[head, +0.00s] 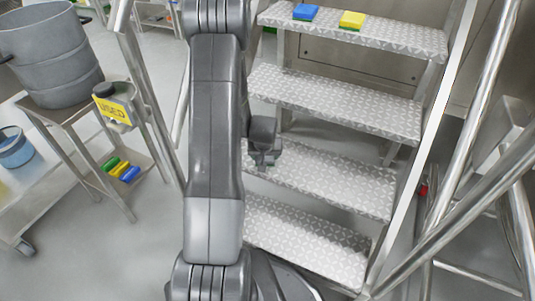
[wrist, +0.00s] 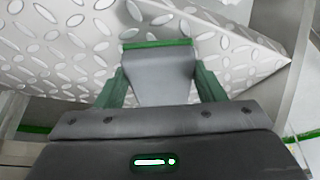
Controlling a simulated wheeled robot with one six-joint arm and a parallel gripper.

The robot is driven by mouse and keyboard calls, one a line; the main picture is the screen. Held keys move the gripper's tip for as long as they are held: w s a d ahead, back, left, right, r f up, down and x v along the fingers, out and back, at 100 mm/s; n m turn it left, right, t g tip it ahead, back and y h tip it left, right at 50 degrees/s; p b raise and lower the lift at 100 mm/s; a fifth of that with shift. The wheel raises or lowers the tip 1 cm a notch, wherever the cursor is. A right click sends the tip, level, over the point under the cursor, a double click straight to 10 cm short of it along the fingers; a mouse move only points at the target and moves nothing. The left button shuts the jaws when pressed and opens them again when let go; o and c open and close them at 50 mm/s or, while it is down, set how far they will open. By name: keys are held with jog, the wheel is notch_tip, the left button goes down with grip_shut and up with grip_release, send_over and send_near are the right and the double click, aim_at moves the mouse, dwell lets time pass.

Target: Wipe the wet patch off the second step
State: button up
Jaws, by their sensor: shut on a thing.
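The metal stairs have patterned treads; counted from the bottom, the second step (head: 325,180) is partly hidden by my arm at its left. My gripper (head: 264,160) is over the left part of this step; whether it touches is unclear. In the wrist view my gripper (wrist: 160,82) is shut on a grey block with a green edge (wrist: 158,75), seen against the patterned tread (wrist: 65,50). I cannot make out a clear wet patch on the second step in either view.
A blue sponge (head: 306,12) and a yellow sponge (head: 352,19) lie on the top step. A holder labelled USED (head: 118,108) hangs at the left rail. Several coloured sponges (head: 120,169) lie on a low shelf. A grey drum (head: 52,60) stands left; handrails (head: 460,150) run right.

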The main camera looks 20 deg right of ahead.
jog(key=shift+w+a+r+p, duration=0.15)
jog(key=shift+w+a+p, duration=0.3)
jog(key=shift+p, duration=0.35)
jog(key=shift+w+a+p, duration=0.1)
jog(key=shift+w+p, duration=0.15)
jog(key=shift+p, duration=0.9)
jog(key=p, duration=0.5)
jog(key=shift+w+a, duration=0.3)
jog(key=shift+a, duration=0.05)
jog(key=shift+f, duration=0.25)
jog(key=shift+r+p, duration=0.1)
jog(key=shift+p, duration=0.2)
jog(key=shift+r+p, duration=2.3)
jog(key=shift+r, duration=0.6)
notch_tip(320, 180, up, 3)
jog(key=p, duration=0.3)
jog(key=shift+r, duration=0.1)
